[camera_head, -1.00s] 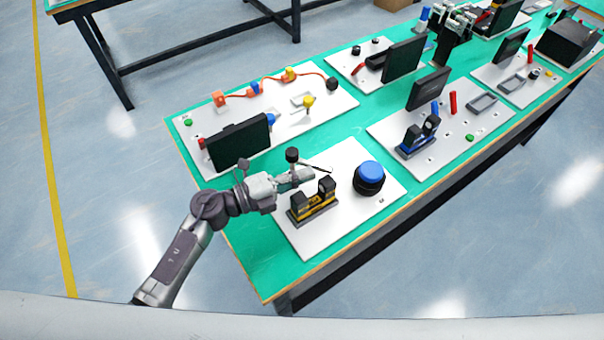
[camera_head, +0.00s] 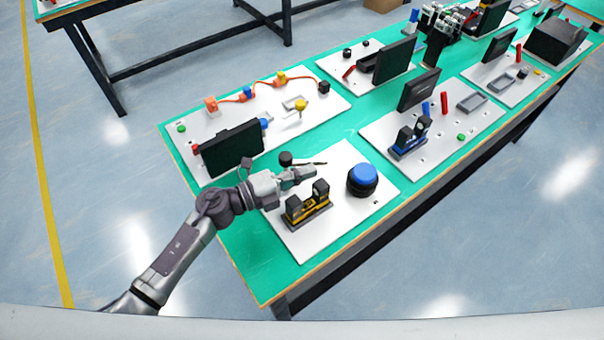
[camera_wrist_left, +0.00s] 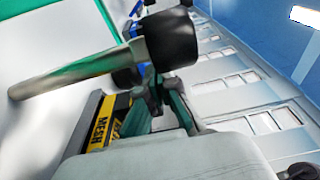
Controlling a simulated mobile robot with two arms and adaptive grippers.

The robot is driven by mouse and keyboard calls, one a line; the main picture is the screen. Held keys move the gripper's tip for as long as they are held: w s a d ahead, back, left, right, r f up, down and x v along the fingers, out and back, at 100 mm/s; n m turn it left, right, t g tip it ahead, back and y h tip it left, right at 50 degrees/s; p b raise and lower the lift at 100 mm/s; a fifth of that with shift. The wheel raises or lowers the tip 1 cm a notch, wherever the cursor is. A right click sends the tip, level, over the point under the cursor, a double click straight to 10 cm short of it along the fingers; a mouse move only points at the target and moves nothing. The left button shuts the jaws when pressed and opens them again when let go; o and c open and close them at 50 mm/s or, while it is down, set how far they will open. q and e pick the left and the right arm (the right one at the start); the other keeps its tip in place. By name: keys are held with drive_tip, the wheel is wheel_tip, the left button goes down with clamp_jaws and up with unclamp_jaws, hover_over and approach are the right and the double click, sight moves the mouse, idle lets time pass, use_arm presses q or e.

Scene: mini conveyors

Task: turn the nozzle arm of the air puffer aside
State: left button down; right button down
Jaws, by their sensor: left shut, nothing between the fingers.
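The air puffer has a black round head (camera_head: 285,158) and a thin nozzle arm (camera_head: 318,163) reaching right from it, in the head view. In the left wrist view the head (camera_wrist_left: 170,38) is close to the camera and the pale nozzle arm (camera_wrist_left: 75,70) points left. My left gripper (camera_head: 312,172) is shut and empty, beside the nozzle arm on its near side. Its fingers show in the left wrist view (camera_wrist_left: 150,90), just below the puffer head. I cannot tell if they touch the arm. The puffer's post is hidden behind the gripper. My right gripper is not in view.
A black-and-yellow mini conveyor (camera_head: 308,208) stands just below the gripper on the white board (camera_head: 338,228). A blue button on a black base (camera_head: 362,180) stands to the right. A black screen (camera_head: 233,147) stands close behind my wrist.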

use_arm(q)
drive_tip(key=shift+w+d, duration=0.15)
drive_tip(key=shift+w, duration=0.35)
idle(0.4)
idle(1.2)
